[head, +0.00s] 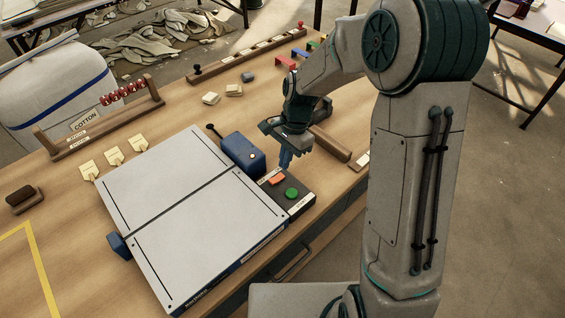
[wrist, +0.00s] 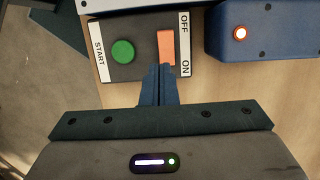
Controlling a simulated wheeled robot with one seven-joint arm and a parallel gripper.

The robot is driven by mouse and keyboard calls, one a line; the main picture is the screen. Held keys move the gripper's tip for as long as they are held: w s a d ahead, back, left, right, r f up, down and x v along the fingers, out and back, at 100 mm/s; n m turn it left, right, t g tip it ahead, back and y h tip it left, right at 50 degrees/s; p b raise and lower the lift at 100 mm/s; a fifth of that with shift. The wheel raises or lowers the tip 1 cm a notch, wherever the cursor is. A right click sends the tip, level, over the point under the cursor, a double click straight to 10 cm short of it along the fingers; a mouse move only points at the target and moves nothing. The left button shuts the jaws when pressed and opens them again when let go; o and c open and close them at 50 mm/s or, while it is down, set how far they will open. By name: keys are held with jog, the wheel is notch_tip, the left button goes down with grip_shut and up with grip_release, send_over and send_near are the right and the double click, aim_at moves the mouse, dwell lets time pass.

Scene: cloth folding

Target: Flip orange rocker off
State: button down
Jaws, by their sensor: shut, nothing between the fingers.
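The orange rocker (head: 277,180) sits on a dark switch box (head: 299,205) at the right side of the grey folding board. In the wrist view the orange rocker (wrist: 166,46) lies between the OFF label (wrist: 184,23) and the ON label (wrist: 186,68). A round green button (head: 292,193) marked START is beside it. My gripper (head: 285,160) is shut and empty just above the box. In the wrist view its fingertips (wrist: 160,70) are at the rocker's ON end and overlap its lower edge. I cannot tell whether they touch it.
The grey folding board (head: 165,190) is bare. A wooden bar (head: 331,143) lies behind my gripper. The table's front edge is near the switch box.

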jog(key=v, duration=0.9)
jog(key=shift+w+d+b, duration=0.3)
jog(key=shift+w, duration=0.05)
jog(key=shift+r, duration=0.1)
jog(key=s+d+r+n+t+h, duration=0.1)
jog(key=s+d+n, duration=0.3)
jog(key=s, duration=0.6)
jog(key=s+d+r+n+t+h, duration=0.1)
jog(key=s+d+r+n+t, duration=0.3)
jog(key=s+d, duration=0.3)
jog(key=s+n, duration=0.1)
jog(key=s, duration=0.2)
jog(key=shift+d+n, duration=0.2)
jog(key=shift+n, duration=0.1)
jog(key=shift+r, duration=0.1)
